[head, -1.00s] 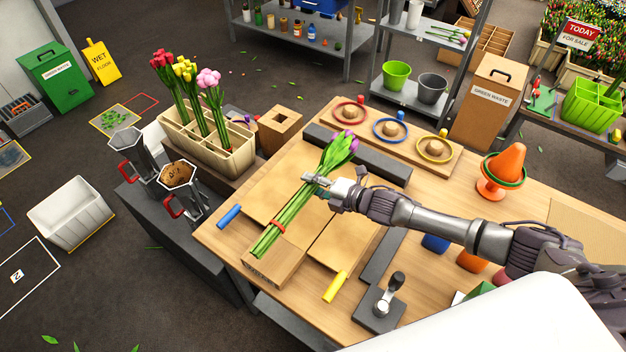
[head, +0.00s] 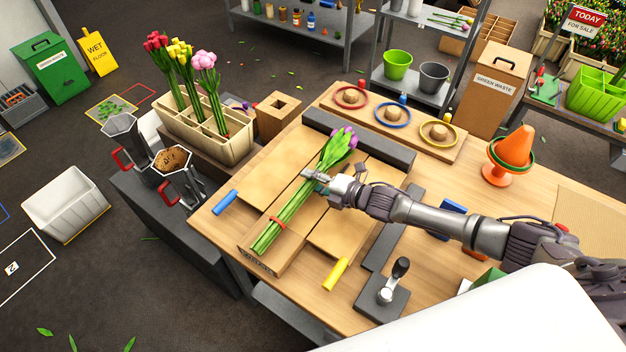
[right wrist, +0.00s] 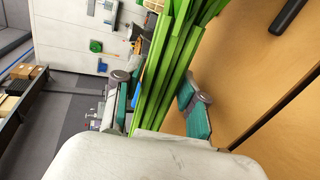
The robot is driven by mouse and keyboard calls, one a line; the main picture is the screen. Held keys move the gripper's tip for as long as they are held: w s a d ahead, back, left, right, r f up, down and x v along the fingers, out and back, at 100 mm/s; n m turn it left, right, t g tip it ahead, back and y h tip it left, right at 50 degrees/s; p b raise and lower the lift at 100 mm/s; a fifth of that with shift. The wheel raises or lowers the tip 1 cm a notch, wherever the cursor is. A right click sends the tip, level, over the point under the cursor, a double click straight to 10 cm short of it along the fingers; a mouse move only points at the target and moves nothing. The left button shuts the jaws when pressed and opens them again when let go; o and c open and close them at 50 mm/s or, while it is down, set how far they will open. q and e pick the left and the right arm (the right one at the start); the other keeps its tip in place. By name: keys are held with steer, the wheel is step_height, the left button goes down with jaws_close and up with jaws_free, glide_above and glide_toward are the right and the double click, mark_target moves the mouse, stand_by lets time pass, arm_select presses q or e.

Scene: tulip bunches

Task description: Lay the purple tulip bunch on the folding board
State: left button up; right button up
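The purple tulip bunch (head: 294,206), green stems with purple heads and a red band, lies lengthwise along the middle of the tan folding board (head: 353,227). In the head view I cannot tell whether all of it touches the board. My right gripper (head: 318,186) is at the upper stems, below the heads. In the right wrist view its teal-padded fingers (right wrist: 160,102) stand on both sides of the green stems (right wrist: 172,75), close around them; a narrow gap shows at the left finger. The heads are outside that view. My left gripper is not in view.
A dark grey bar (head: 359,142) stands behind the board. A blue roll (head: 225,202) and a yellow roll (head: 335,274) lie beside it. A planter (head: 207,140) with red, yellow and pink tulips stands at left. A grey stand with a black knob (head: 383,299) is in front.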

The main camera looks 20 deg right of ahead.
steer(key=o, duration=0.4)
steer(key=shift+r, duration=0.1)
steer(key=shift+o, duration=0.2)
steer(key=v, duration=1)
steer(key=shift+s+d, duration=0.2)
steer(key=shift+s, duration=0.15)
steer(key=shift+s+d+r, duration=0.25)
steer(key=shift+s+d, duration=0.1)
steer(key=shift+s, duration=0.1)
